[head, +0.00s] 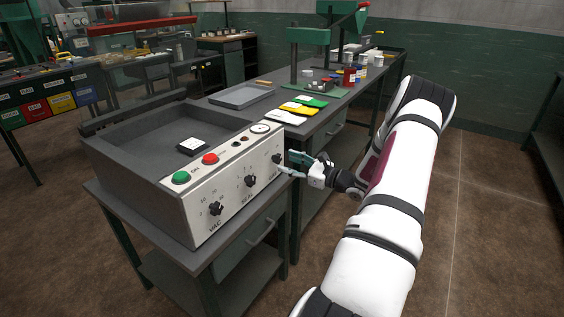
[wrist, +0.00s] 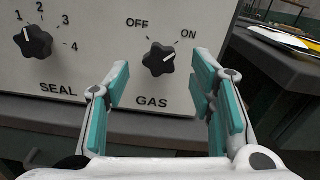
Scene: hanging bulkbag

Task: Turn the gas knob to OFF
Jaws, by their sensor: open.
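The gas knob (wrist: 158,59) is a black lobed knob on the white front panel (wrist: 95,70), above the label GAS. OFF is printed at its upper left and ON at its upper right. Its white pointer line points up and right, toward ON. In the head view the knob (head: 276,159) is at the panel's right end, just left of my fingers. My gripper (wrist: 162,78) is open and empty, with its teal-padded fingers left and right of the knob in the wrist view. The gripper (head: 294,164) is close to the panel in the head view; contact cannot be told.
The SEAL knob (wrist: 33,42) is left of the gas knob, and the VAC knob (head: 216,208) is farther left. A green button (head: 180,177) and a red button (head: 210,158) sit on the panel. Open floor lies right.

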